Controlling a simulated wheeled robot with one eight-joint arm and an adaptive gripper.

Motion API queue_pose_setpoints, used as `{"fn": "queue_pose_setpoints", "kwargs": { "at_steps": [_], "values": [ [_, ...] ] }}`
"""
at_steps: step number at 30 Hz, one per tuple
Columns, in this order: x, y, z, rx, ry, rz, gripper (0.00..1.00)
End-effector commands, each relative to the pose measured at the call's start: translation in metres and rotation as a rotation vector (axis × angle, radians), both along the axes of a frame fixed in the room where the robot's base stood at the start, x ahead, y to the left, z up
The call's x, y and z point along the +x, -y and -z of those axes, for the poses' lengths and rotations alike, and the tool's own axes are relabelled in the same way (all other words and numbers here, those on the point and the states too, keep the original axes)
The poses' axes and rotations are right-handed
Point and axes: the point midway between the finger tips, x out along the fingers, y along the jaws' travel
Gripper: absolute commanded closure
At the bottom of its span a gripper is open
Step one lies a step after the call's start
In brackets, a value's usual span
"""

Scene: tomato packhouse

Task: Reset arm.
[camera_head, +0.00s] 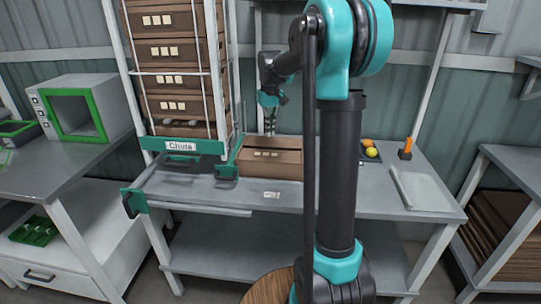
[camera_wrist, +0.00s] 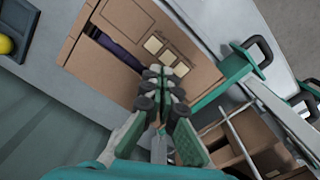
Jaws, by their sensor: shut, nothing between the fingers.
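My gripper (camera_head: 270,130) hangs pointing down in front of the back wall, at the end of my teal and black arm. It is shut and empty. It also shows in the wrist view (camera_wrist: 162,75), with its fingertips together above a brown cardboard box. That box (camera_head: 270,162) lies on the grey table to the right of the chute, with pale labels on its side. In the wrist view the box (camera_wrist: 125,40) shows a dark strip along its top. I cannot tell the exact gap between fingers and box.
The chute rack (camera_head: 180,146) holds several stacked cartons just left of my gripper. A dark tray (camera_head: 379,158) with small round fruit stands at the table's right, near an orange-handled tool (camera_head: 408,146). A green-framed machine (camera_head: 88,112) stands far left. The table front is mostly clear.

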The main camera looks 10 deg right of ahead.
Motion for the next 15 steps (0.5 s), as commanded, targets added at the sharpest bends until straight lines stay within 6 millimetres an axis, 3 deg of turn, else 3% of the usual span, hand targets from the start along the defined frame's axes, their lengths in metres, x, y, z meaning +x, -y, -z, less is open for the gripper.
{"fn": "queue_pose_setpoints", "kwargs": {
  "at_steps": [5,15],
  "values": [
    [-0.027,0.002,0.012,0.002,0.033,0.018,1.0],
    [-0.156,0.01,0.082,0.015,0.197,0.113,1.0]
  ]
}}
